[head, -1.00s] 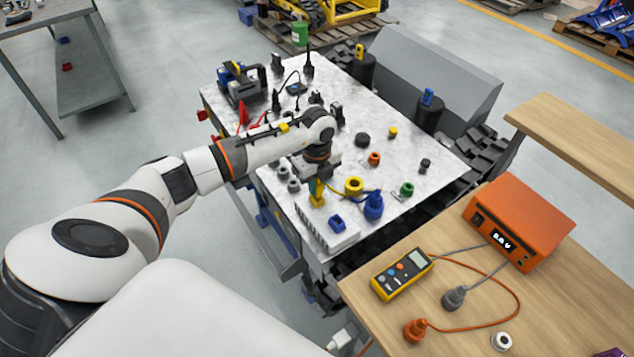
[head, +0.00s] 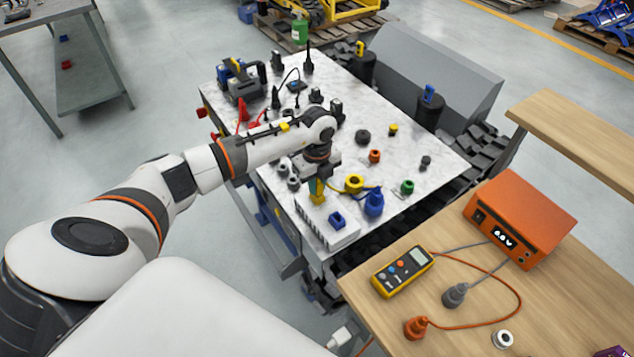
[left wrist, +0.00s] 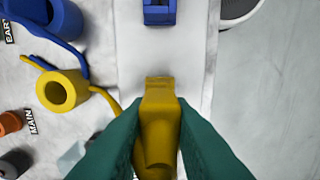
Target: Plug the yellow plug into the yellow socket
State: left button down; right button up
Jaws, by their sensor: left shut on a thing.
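My left gripper (head: 318,181) is shut on the yellow plug (head: 318,196), above the white ribbed strip at the near end of the marble-topped table. In the left wrist view the yellow plug (left wrist: 158,122) sits between the green fingers (left wrist: 158,135), over the white strip. I cannot tell whether its lower end touches the strip. A round yellow piece with a hole (head: 354,184), which looks like the yellow socket, stands just right of the gripper, apart from it. It also shows in the left wrist view (left wrist: 62,90), with a yellow cord beside it. My right gripper is not in view.
The white strip (head: 345,236) holds a blue piece (head: 337,220). A blue corded piece (head: 373,203), a green one (head: 407,187) and an orange one (head: 375,156) stand close by. A wooden bench (head: 440,325) at right carries a yellow meter (head: 402,272) and an orange box (head: 518,220).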

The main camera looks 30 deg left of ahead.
pick_arm(q)
jog(key=shift+f, duration=0.3)
dwell(0.6)
jog(key=c, duration=1.2)
grip_release()
